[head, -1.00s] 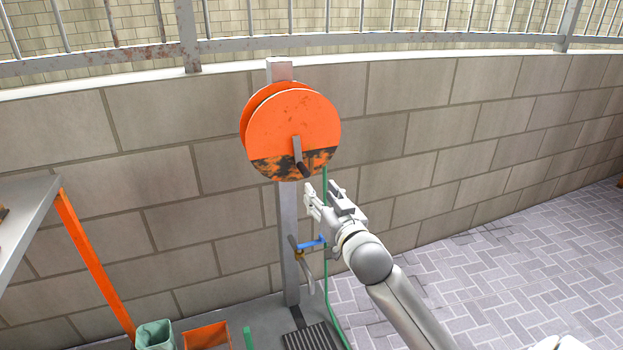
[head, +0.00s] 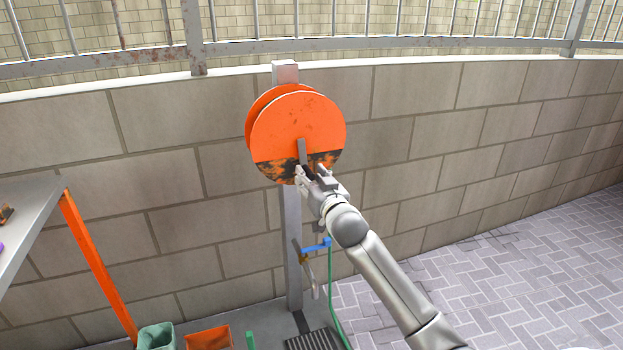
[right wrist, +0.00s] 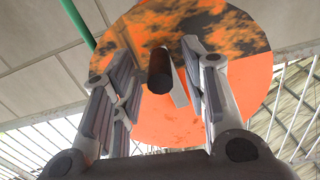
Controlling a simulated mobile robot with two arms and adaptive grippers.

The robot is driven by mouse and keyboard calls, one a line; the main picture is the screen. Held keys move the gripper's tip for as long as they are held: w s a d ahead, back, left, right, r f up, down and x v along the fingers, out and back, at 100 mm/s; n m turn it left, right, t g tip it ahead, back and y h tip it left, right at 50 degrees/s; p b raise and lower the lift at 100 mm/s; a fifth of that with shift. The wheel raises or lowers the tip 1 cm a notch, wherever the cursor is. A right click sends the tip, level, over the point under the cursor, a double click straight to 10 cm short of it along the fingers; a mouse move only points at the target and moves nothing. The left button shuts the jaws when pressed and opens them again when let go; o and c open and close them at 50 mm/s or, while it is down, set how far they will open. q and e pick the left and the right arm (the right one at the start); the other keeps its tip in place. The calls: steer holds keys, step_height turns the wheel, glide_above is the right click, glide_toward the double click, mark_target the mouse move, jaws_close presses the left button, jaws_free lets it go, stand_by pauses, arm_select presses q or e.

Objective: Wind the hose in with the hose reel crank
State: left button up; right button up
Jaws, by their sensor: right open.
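The orange hose reel (head: 297,118) is mounted on a grey post, with a dark worn patch across its lower part. Its grey crank arm (head: 301,150) points down from the hub. In the right wrist view the dark crank handle (right wrist: 160,70) points toward the camera, between the fingers. My right gripper (head: 313,176) is open at the lower end of the crank; its fingers (right wrist: 160,85) stand on either side of the handle with gaps visible. The green hose (head: 334,300) hangs below the reel; it also shows in the right wrist view (right wrist: 78,24). My left gripper is out of view.
A blue-handled tap (head: 316,246) sits on the post (head: 293,240) below the reel. A grey table (head: 28,222) with an orange leg is at left. A green bucket (head: 157,336) and an orange container (head: 208,339) stand below. Paving at right is clear.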

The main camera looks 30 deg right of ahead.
steer(key=shift+c, duration=0.3)
jaws_close()
steer(key=shift+a, duration=0.1)
